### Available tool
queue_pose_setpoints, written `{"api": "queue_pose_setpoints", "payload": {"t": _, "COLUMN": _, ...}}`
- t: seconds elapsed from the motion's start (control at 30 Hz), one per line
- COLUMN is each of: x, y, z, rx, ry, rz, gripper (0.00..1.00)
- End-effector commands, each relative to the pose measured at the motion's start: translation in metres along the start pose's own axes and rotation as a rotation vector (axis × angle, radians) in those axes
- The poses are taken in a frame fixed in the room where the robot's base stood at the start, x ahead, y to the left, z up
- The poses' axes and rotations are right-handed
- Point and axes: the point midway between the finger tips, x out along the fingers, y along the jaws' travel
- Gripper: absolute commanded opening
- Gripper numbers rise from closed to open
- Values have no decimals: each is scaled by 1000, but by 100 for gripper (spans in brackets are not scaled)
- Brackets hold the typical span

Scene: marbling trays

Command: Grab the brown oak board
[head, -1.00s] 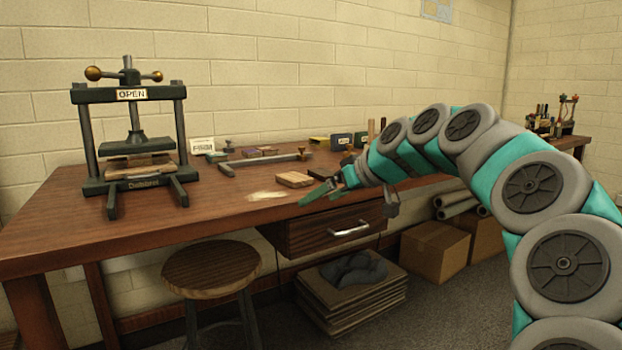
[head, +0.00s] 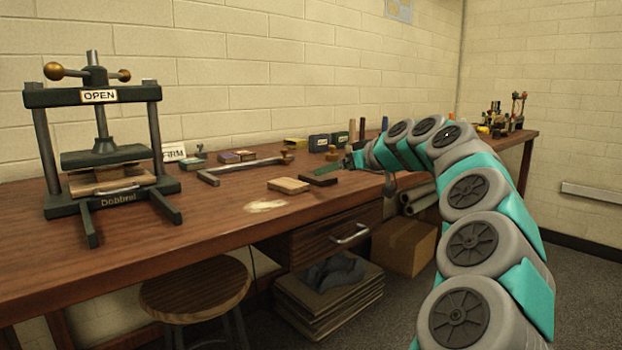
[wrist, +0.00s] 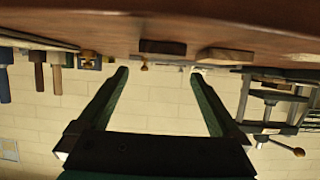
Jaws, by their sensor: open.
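Two small flat boards lie on the bench in the head view. One is pale tan (head: 289,186); just right of it is a darker brown board (head: 322,181). I cannot tell for sure which is the oak one. The wrist view is upside down. There my fingers (wrist: 159,72) are spread and empty, with the darker board (wrist: 163,47) beyond and between them and the paler board (wrist: 225,54) to its right.
A dark press (head: 100,157) marked OPEN stands at the left of the wooden bench (head: 215,230), with boards in it. A metal bar tool (head: 240,172), small boxes (head: 318,143) and bottles stand behind. A stool (head: 195,288) and a drawer handle (head: 350,234) are in front.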

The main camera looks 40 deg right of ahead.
Motion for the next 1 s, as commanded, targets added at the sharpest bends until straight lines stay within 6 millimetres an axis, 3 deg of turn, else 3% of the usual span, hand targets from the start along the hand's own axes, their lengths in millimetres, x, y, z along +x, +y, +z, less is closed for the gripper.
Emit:
{"api": "queue_pose_setpoints", "payload": {"t": 0.27, "x": 24, "y": -1, "z": 3, "rx": 0, "ry": -2, "rz": -1, "gripper": 100}}
{"api": "queue_pose_setpoints", "payload": {"t": 0.5, "x": 58, "y": -2, "z": 7, "rx": -1, "ry": -4, "rz": -2, "gripper": 100}}
{"api": "queue_pose_setpoints", "payload": {"t": 0.77, "x": 61, "y": -2, "z": 6, "rx": -1, "ry": 0, "rz": -1, "gripper": 100}}
{"api": "queue_pose_setpoints", "payload": {"t": 1.0, "x": 61, "y": -2, "z": 6, "rx": -1, "ry": 0, "rz": -1, "gripper": 73}}
